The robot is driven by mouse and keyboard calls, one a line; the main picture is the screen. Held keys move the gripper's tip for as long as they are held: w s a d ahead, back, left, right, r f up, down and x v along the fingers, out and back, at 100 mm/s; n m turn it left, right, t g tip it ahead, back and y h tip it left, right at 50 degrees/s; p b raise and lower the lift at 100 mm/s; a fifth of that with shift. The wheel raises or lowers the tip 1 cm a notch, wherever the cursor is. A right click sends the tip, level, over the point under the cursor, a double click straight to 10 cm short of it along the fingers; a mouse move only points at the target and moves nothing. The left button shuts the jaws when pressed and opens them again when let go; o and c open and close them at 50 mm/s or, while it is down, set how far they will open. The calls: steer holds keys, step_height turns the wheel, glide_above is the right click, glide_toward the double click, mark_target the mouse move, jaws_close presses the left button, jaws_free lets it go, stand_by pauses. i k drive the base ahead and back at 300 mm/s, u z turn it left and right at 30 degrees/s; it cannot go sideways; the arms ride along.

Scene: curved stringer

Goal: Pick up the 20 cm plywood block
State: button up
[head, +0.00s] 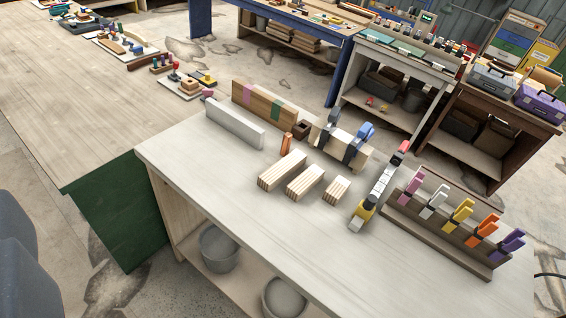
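Three plywood blocks with striped layered edges lie side by side on the pale workbench (225,185). The longest block (282,170) is on the left, a middle-length block (305,182) is beside it, and the shortest block (337,190) is on the right. They lie apart with narrow gaps between them. No length marks can be read, so I cannot tell from marks which is 20 cm. My gripper's fingers are not in view, and nothing is seen touching the blocks.
Behind the blocks stand a pale bar (234,124), a wooden board with coloured bands (262,108) and an orange piece (286,144). The bench front is clear.

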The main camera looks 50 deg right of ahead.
mark_target(268, 182)
steer(key=z, duration=0.15)
steer(key=i, duration=1)
steer(key=u, duration=0.05)
